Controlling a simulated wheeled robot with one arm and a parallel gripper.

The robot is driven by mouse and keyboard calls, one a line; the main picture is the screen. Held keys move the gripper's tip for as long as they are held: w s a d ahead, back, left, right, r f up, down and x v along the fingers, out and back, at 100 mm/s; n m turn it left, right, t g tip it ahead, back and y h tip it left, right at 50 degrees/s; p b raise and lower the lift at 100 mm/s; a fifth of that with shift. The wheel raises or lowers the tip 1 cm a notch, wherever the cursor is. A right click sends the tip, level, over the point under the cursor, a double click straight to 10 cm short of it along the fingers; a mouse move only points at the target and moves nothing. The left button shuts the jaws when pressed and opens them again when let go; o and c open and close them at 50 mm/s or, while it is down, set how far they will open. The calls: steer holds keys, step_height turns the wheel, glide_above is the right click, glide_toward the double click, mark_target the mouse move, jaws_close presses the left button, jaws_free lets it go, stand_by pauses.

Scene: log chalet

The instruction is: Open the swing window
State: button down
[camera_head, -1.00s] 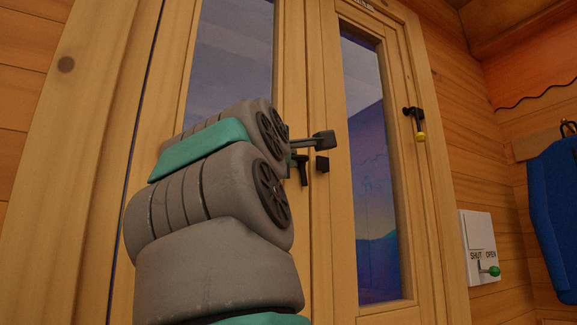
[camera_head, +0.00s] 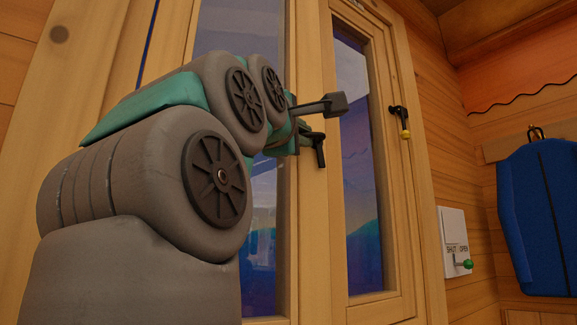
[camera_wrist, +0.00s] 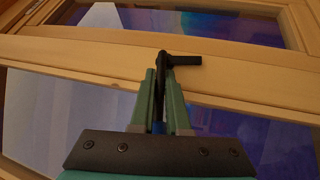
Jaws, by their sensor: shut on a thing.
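A wooden double window (camera_head: 311,220) with two tall glass panes fills the middle of the head view. My gripper (camera_head: 300,138) has reached the middle stile between the panes, and its fingers are shut on a black lever handle (camera_head: 318,145). In the wrist view, the green fingers of my gripper (camera_wrist: 165,85) close around the shaft of the handle (camera_wrist: 182,60), and its lever points to the right beyond the fingertips. My arm hides part of the left pane. I cannot tell how far the left sash stands from its frame.
A black catch with a yellow knob (camera_head: 401,120) is on the right side of the window. A white SHUT/OPEN panel (camera_head: 453,235) with a green knob is on the wall. A blue garment (camera_head: 540,215) hangs at the far right.

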steer(key=shift+m+g+h, duration=0.5)
steer(key=shift+m+h, duration=0.1)
steer(key=shift+h, duration=0.3)
steer(key=s, duration=0.3)
steer(key=s+p, duration=0.1)
steer(key=s, duration=0.1)
steer(key=shift+s+d, duration=0.3)
steer(key=shift+s, duration=0.05)
steer(key=c, duration=0.9)
jaws_free()
